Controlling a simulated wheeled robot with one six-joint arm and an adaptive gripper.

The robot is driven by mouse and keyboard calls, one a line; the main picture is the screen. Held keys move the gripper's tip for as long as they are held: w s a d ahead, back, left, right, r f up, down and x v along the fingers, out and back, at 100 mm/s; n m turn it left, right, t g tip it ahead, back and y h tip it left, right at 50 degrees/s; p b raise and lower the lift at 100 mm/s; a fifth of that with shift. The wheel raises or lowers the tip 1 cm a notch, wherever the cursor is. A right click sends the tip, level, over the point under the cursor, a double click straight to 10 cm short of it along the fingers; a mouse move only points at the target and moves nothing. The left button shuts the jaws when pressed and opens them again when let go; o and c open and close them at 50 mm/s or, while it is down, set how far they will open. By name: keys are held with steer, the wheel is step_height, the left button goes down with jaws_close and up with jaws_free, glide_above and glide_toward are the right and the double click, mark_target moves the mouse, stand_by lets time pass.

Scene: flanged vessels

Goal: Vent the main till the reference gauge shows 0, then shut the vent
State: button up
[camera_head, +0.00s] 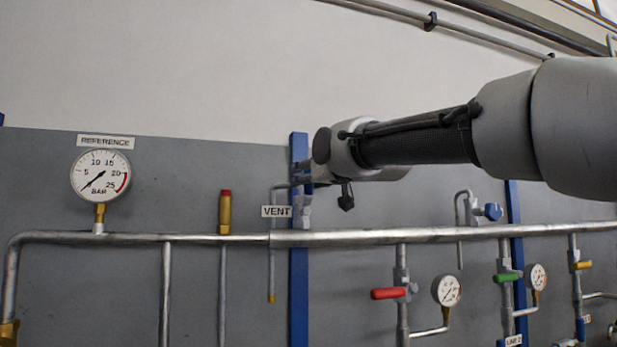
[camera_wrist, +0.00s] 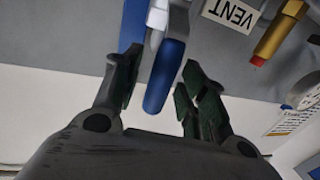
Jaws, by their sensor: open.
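The reference gauge (camera_head: 100,175) is a white dial under a REFERENCE label at the left. Its needle points to the lower left, at or close to the 0 end of the scale. The VENT label (camera_head: 276,211) hangs beside a thin bent vent pipe (camera_head: 272,250) on the main pipe (camera_head: 350,237). In the wrist view, the blue vent handle (camera_wrist: 166,75) lies between the fingers of my gripper (camera_wrist: 162,72), which is open around it. I cannot tell whether a finger touches it. In the head view my wrist largely hides the handle, so whether the vent is open is unclear.
A brass fitting with a red cap (camera_head: 225,212) stands on the main pipe. To the right are a red handle (camera_head: 388,293), a green handle (camera_head: 508,277), small gauges (camera_head: 446,290) and another blue handle (camera_head: 493,211). A blue post (camera_head: 299,290) stands behind the vent.

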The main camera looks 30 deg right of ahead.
jaws_close()
